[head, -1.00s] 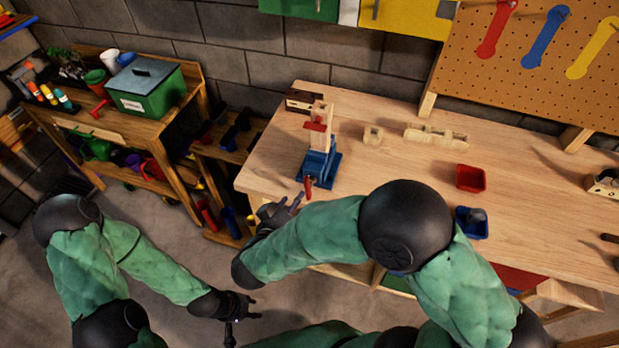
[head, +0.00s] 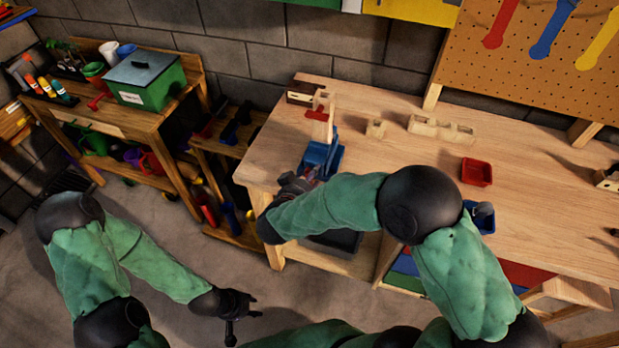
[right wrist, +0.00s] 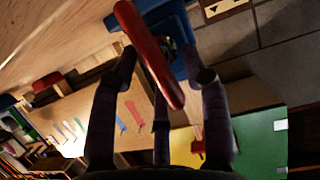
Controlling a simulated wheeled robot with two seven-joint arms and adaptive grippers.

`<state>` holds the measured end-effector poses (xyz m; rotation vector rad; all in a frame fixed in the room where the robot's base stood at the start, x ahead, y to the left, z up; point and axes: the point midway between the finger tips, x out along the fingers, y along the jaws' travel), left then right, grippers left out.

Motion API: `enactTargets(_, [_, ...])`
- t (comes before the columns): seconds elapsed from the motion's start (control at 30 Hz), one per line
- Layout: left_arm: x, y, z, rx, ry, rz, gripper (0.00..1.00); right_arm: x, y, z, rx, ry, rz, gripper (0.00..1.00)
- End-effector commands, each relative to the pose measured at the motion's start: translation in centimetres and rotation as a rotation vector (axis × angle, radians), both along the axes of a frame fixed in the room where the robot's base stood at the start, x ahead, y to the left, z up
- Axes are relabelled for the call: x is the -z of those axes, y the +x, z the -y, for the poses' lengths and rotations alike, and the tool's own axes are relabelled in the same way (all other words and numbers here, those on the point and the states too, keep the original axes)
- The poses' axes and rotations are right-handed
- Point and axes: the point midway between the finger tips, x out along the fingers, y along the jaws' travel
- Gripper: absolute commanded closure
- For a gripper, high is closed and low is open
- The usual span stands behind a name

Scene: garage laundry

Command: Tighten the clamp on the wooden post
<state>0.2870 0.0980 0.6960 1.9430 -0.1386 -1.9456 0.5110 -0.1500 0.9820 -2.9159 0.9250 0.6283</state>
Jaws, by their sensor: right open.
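The clamp is a blue vise (head: 322,157) near the workbench's left end, with the pale wooden post (head: 322,122) standing upright in it. A red piece shows by the post in the head view. In the right wrist view the clamp's red bar handle (right wrist: 148,52) lies across the space between my right gripper's fingers (right wrist: 165,85). The fingers are open around it, and contact is unclear. In the head view my right gripper (head: 297,184) is at the vise's front, partly hidden by my arm. My left gripper (head: 243,312) hangs open and empty over the floor.
On the workbench (head: 390,150) are a small wooden block (head: 376,129), a longer wooden piece (head: 441,130), a red tray (head: 477,172) and a blue tray (head: 481,217). A dark wooden box (head: 303,91) stands behind the vise. A shelf with a green box (head: 145,82) is at left.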

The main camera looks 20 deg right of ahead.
Motion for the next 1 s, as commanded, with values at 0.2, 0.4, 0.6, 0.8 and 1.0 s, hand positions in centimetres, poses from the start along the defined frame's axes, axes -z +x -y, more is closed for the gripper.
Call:
enactTargets(0.2, [-0.03,0.01,0.0,0.0,0.0,0.0,0.6,-0.03,0.02,0.0,0.0,0.0,0.0,0.54])
enactTargets(0.4, [-0.03,0.01,0.0,0.0,0.0,0.0,0.6,-0.05,0.03,-0.02,-0.001,0.0,0.001,1.0])
enactTargets(0.6, [-0.03,0.01,0.0,0.0,0.0,0.0,0.6,-0.09,0.03,-0.02,0.0,0.006,0.005,1.0])
enactTargets(0.8, [-0.04,0.01,-0.01,0.0,0.0,0.0,0.6,-0.17,0.01,0.08,-0.001,0.049,0.037,1.0])
enactTargets(1.0, [0.08,0.01,-0.01,0.0,0.0,0.0,0.6,-0.1,-0.14,0.33,0.0,0.154,0.108,1.0])
